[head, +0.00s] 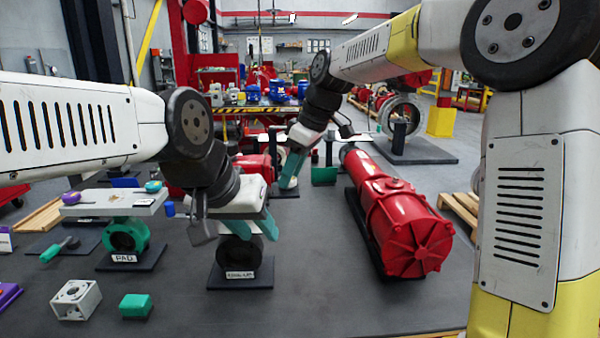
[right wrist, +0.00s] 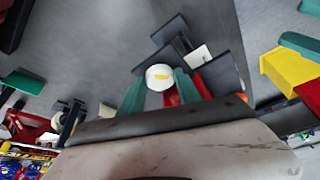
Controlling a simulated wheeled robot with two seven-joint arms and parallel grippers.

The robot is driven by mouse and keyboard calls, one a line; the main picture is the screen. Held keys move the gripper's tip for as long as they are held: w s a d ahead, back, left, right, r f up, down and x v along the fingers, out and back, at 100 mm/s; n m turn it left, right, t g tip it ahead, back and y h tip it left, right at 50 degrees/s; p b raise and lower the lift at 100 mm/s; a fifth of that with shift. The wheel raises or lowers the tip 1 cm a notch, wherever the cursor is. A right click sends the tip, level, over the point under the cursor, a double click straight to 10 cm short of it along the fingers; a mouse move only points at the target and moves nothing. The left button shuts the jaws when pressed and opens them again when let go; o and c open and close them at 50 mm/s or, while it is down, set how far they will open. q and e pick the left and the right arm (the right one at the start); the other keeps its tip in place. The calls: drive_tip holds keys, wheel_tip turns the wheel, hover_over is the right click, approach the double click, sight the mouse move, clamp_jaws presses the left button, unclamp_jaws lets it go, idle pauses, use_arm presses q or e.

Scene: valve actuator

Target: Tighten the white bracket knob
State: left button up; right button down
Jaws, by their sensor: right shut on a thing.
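The white knob (right wrist: 160,77) is round with a yellow mark and sits between the green fingers of my right gripper (right wrist: 162,84) in the right wrist view. A red part (right wrist: 171,97) shows behind the knob between the fingers. In the head view my right gripper (head: 291,168) points down in the middle distance, with a white piece at its tips. The bracket itself is not clear there. My left gripper (head: 252,226) has teal fingers and hangs in front of a dark round valve (head: 239,253) on a labelled stand. The gap between its fingers is unclear.
A large red actuator (head: 405,225) lies on the floor to the right. A green valve stand marked PAD (head: 125,235) is at the left under a grey board (head: 110,203). A white block (head: 76,299) and a green block (head: 136,305) sit in front. Floor at front centre is clear.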

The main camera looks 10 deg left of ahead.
drive_tip(key=shift+m, duration=0.5)
drive_tip(key=c, duration=0.8)
unclamp_jaws()
drive_tip(key=shift+c, duration=0.2)
